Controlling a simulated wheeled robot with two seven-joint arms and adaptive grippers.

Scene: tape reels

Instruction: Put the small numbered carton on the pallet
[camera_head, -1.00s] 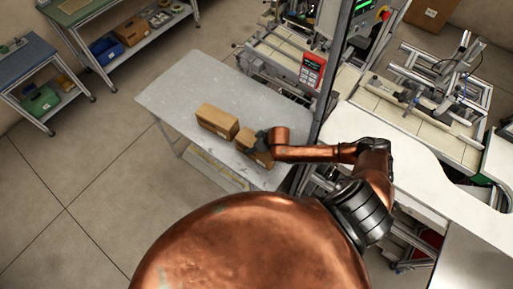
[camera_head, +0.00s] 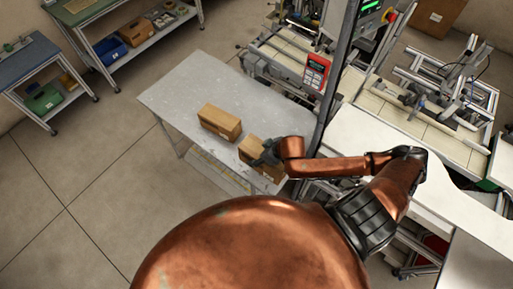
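Two brown cartons sit on a grey table. The farther carton (camera_head: 219,122) stands alone near the middle of the tabletop. The nearer carton (camera_head: 250,151) is close to the table's near right edge. My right gripper (camera_head: 264,155) is at the right side of the nearer carton and covers part of it. Whether its fingers are open or shut on the carton is too small to tell. No number can be read on either carton. I cannot make out a pallet. My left gripper is not in view.
The grey table (camera_head: 185,93) has free room at its far left. A dark upright post (camera_head: 337,75) stands just right of the table. A white curved counter (camera_head: 365,135) lies under my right arm. Shelves with bins (camera_head: 110,48) stand at the back left.

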